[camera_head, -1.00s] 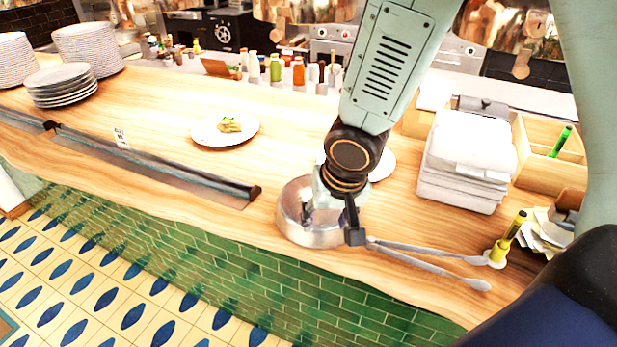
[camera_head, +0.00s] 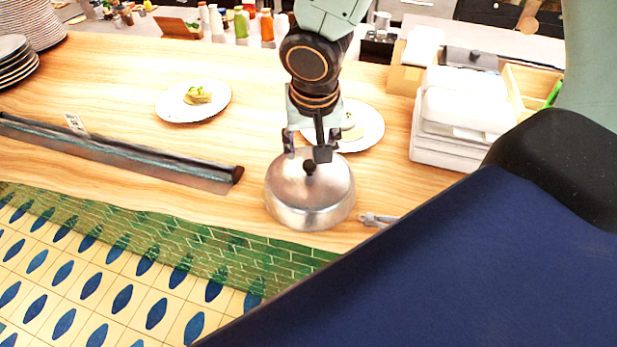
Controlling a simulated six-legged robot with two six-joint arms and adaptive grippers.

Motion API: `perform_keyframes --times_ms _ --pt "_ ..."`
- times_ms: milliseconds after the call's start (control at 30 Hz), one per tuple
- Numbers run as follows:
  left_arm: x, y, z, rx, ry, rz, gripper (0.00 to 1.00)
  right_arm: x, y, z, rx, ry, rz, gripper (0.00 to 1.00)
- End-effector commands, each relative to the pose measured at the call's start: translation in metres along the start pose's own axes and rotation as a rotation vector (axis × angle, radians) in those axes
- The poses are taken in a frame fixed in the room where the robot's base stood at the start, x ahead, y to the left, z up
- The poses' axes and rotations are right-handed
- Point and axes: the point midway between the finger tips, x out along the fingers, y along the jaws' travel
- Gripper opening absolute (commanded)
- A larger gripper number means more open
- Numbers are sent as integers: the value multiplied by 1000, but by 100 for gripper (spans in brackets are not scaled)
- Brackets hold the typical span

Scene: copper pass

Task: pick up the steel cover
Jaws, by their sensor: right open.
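The steel cover (camera_head: 310,200) is a round, shiny metal dome with a small black knob (camera_head: 309,167) on top. It sits on the wooden counter near the front edge. My right gripper (camera_head: 306,153) comes down from above and stands at the far side of the cover, its fingers apart near the knob. The gripper is open, and nothing shows between its fingers. Whether a finger touches the cover I cannot tell. My left gripper is not in view.
A plate with food (camera_head: 193,101) stands to the left, and another plate (camera_head: 362,126) lies behind the gripper. A dark rail (camera_head: 120,153) runs along the counter's left. White stacked containers (camera_head: 462,115) stand right. Tongs (camera_head: 376,219) lie beside the cover, partly hidden.

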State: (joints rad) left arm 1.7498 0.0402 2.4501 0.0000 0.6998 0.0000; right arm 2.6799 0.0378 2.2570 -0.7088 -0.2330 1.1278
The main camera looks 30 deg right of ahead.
Motion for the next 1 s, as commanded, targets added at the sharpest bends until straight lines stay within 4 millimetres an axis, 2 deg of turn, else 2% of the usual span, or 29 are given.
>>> perform_keyframes --times_ms 400,733,1000 --pt "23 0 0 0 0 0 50 48 2 1 -1 -2 0 53" --pt "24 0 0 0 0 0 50 54 0 -3 0 1 -1 53" --pt "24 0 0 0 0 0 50 54 0 -3 -1 1 -1 32"
